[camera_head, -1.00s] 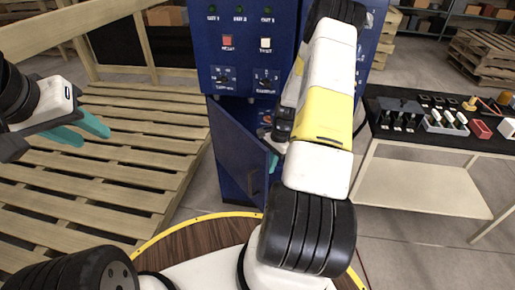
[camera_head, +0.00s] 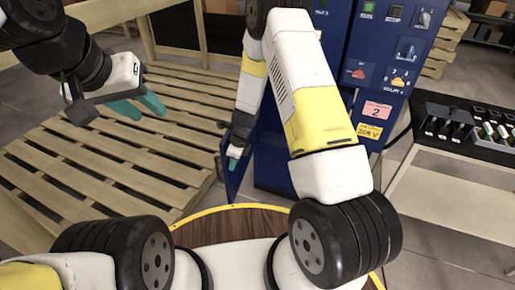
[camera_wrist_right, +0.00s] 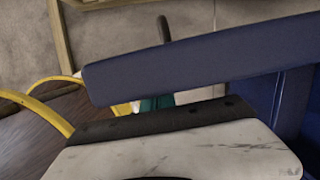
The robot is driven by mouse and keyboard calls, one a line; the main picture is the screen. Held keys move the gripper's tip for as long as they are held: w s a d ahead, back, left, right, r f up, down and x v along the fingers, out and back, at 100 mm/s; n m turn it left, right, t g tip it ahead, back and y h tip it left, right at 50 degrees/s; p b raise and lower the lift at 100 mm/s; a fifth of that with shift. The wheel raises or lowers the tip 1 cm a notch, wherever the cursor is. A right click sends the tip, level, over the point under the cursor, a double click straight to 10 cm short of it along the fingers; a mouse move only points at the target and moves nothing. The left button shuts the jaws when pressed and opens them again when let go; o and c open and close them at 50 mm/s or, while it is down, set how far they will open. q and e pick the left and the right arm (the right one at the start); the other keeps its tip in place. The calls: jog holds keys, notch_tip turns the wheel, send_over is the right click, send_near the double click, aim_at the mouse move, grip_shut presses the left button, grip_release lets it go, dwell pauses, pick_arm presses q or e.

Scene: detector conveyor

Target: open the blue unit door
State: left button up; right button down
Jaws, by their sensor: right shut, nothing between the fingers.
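The blue unit (camera_head: 372,85) stands ahead, partly hidden by my right arm. Its lower door (camera_head: 238,177) stands swung out from the unit at the left, seen nearly edge-on. In the right wrist view the door (camera_wrist_right: 200,58) crosses the picture as a blue panel. My right gripper (camera_head: 233,163) is shut and empty, beside the door's outer part; I cannot tell whether it touches. Its teal fingers (camera_wrist_right: 157,102) show below the panel in the wrist view, partly hidden. My left gripper (camera_head: 139,106) is open and empty, over the pallets, away from the unit.
Wooden pallets (camera_head: 95,155) lie on the left, close to the door's side. A table (camera_head: 440,185) with dark trays stands on the right. Bare floor shows between the unit and the table.

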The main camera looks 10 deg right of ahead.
jog(key=w+a+m, duration=0.2)
jog(key=w+a, duration=0.3)
jog(key=a, duration=0.4)
jog(key=w+a+m+t, duration=0.1)
jog(key=w+a+m, duration=0.1)
jog(key=w+a, duration=0.4)
jog(key=shift+a+h, duration=0.3)
jog(key=shift+a, duration=1.2)
